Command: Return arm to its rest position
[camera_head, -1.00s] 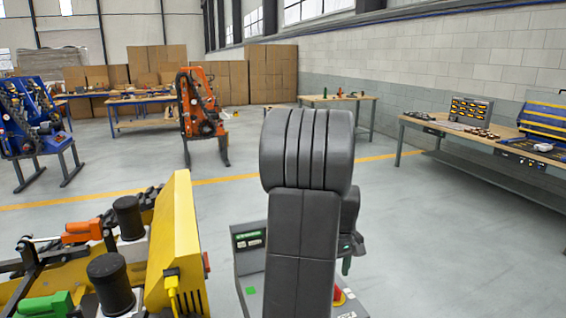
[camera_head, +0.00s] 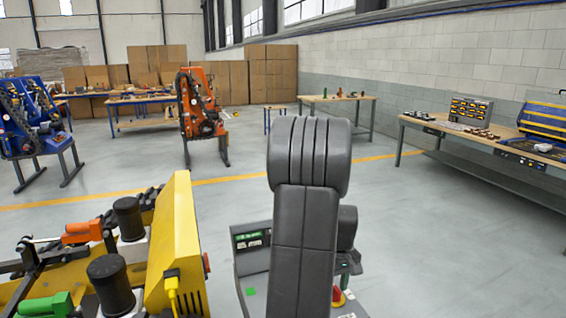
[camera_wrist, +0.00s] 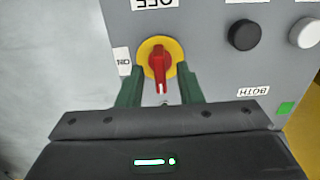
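My gripper (camera_wrist: 161,88) is open in the wrist view. Its two green fingers stand on either side of a red rotary switch (camera_wrist: 160,62) on a yellow round plate, with gaps between fingers and handle. The handle lies along the picture's vertical, between the "OFF" label above and my gripper below. The switch sits on a grey control panel (camera_wrist: 215,62). In the head view my dark arm covers much of the panel (camera_head: 252,282); a bit of the red switch (camera_head: 338,298) shows beside it. The gripper is mostly hidden there.
A yellow carrier (camera_head: 177,245) with black cylinders and green and orange clamps stands close on the left. An orange tracked carrier (camera_head: 200,115) and a blue one (camera_head: 35,120) stand farther back. A workbench (camera_head: 465,135) runs along the right wall. Open floor lies between.

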